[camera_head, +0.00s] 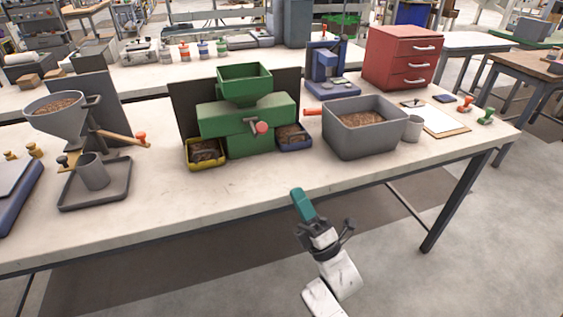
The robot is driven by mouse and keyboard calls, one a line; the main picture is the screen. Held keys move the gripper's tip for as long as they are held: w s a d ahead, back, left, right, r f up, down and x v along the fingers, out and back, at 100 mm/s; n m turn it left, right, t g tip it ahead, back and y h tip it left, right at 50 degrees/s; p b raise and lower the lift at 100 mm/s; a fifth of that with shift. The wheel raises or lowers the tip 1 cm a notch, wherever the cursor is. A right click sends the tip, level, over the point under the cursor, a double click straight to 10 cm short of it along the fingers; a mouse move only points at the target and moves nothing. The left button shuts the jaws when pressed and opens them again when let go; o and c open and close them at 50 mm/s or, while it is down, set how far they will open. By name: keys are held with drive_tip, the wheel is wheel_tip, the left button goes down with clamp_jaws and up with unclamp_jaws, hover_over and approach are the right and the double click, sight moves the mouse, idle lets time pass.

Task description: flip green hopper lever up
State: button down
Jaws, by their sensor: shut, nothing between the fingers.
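The green hopper machine (222,118) stands on the bench in the middle, with a green funnel (244,88) on top. Its lever (262,128) is on the front face. It is a short grey rod with a red knob, and the knob seems to point toward me and slightly down to the right. My gripper (298,193) is in front of the bench's near edge, below and right of the lever, well apart from it. Its teal end points up toward the bench. It is shut and empty.
A yellow bin (190,164) and a blue bin (307,145) flank the machine's front. A grey pellet tub (335,139) with a red handle stands to the right. A grey hopper (70,122) with a wooden lever stands left. The bench front (225,186) is clear.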

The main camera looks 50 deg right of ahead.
drive_tip(key=p+x, duration=0.3)
drive_tip(key=x, duration=1)
drive_tip(key=shift+w+r+p, duration=0.2)
drive_tip(key=shift+r+p, duration=0.05)
drive_tip(key=shift+p, duration=0.15)
drive_tip(key=shift+r, duration=0.15)
drive_tip(key=w+d+r+m+g+h+p, duration=0.1)
drive_tip(key=w+d+r+m+g+p, duration=0.1)
drive_tip(key=r+p, duration=0.6)
drive_tip(key=shift+w+d+r+m+g, duration=0.3)
drive_tip(key=shift+w+g, duration=0.45)
drive_tip(key=shift+g, duration=0.45)
drive_tip(key=shift+a, duration=0.1)
